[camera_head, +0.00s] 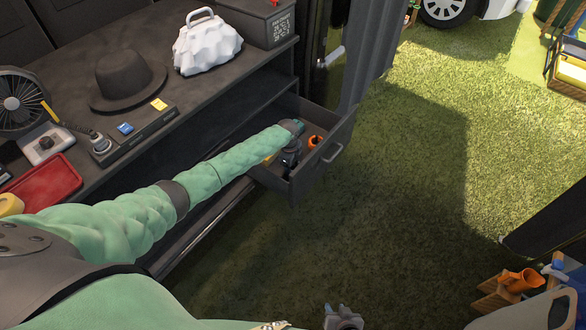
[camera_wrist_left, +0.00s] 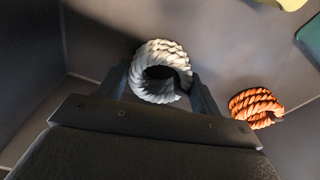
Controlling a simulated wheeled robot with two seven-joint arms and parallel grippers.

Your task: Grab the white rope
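The white rope (camera_wrist_left: 160,58) is a coiled bundle on the drawer floor in the left wrist view. My left gripper (camera_wrist_left: 160,88) is open, with one finger on each side of the rope's near part, and does not visibly clamp it. In the head view my left gripper (camera_head: 290,158) reaches down into the open drawer (camera_head: 325,165); the white rope is hidden there. My right gripper (camera_head: 343,318) shows only partly at the bottom edge of the head view, and its fingers cannot be made out well.
An orange rope coil (camera_wrist_left: 254,107) lies right of the white one. Yellow and green items lie at the drawer's far side. The dark bench holds a hat (camera_head: 127,78), a white covered item (camera_head: 206,42), a fan (camera_head: 20,100) and a red tray (camera_head: 42,182). Grass is open to the right.

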